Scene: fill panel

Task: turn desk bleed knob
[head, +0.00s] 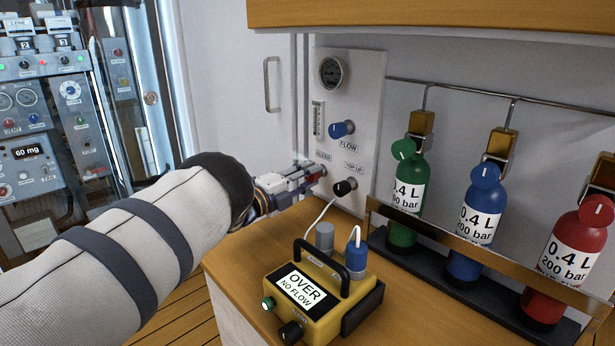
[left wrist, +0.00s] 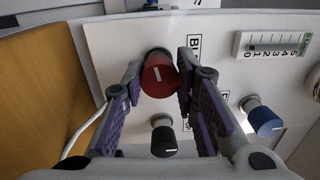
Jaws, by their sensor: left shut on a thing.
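The red bleed knob (left wrist: 158,77) sits on the white panel (left wrist: 110,50), with a pale line on its face. In the left wrist view the purple-padded fingers of my left gripper (left wrist: 160,84) are on either side of the knob and shut on it. In the head view my left gripper (head: 308,176) reaches the panel at the BLEED label and hides most of the knob. My right gripper is in neither view.
The blue FLOW knob (head: 341,130) is above; the black TOP-UP knob (head: 345,187) is below right. A yellow meter (head: 311,299) reading "OVER NO FLOW" stands on the desk. Green (head: 405,205), blue (head: 478,225) and red (head: 570,260) bottles stand right behind a rail.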

